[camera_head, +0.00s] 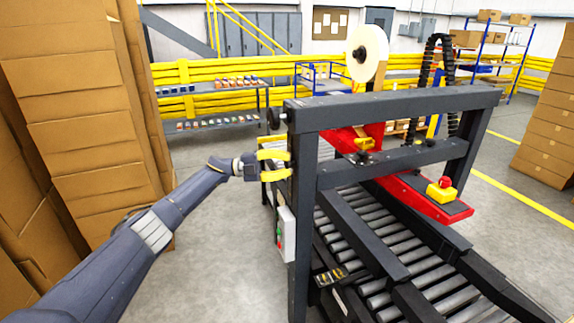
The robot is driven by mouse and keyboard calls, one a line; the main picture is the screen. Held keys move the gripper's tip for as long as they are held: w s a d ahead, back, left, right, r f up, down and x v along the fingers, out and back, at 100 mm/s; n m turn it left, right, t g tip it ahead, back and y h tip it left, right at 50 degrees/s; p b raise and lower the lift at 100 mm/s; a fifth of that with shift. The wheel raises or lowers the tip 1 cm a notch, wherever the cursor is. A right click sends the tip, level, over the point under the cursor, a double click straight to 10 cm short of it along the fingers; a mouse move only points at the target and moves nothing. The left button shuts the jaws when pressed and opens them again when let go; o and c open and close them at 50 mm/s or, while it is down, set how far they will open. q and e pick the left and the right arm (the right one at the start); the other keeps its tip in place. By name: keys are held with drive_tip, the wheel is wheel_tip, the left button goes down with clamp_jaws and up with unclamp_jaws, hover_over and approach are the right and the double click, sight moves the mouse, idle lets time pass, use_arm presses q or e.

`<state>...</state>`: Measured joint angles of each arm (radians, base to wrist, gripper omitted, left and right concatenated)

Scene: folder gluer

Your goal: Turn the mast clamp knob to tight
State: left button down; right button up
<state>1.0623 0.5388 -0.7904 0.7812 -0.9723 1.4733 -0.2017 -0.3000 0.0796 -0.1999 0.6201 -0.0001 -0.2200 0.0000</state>
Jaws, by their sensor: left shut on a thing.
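My left gripper (285,165) has its two yellow fingers at the left upright of the dark machine frame (300,205). They are shut one above the other on the mast clamp knob (283,165), a small dark shape on the upright's outer side. The fingers cover most of it, and I cannot read its turn position. My left arm reaches in from the lower left. My right gripper is not in view.
A dark handwheel (273,118) sits just above my left gripper. A grey control box (287,234) hangs below it. A roller conveyor (385,245) runs through the frame, with a red arm (425,198) above. Stacked cartons (90,110) stand at the left; floor between is clear.

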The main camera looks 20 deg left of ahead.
use_arm(q)
drive_tip(key=shift+m+y, duration=0.5)
drive_tip(key=shift+m, duration=0.8)
drive_tip(key=c, duration=1)
unclamp_jaws()
drive_tip(key=shift+o, duration=0.2)
drive_tip(key=shift+g, duration=0.3)
drive_tip(key=shift+a, duration=0.1)
drive_tip(key=v, duration=1.2)
drive_tip(key=shift+r, duration=0.1)
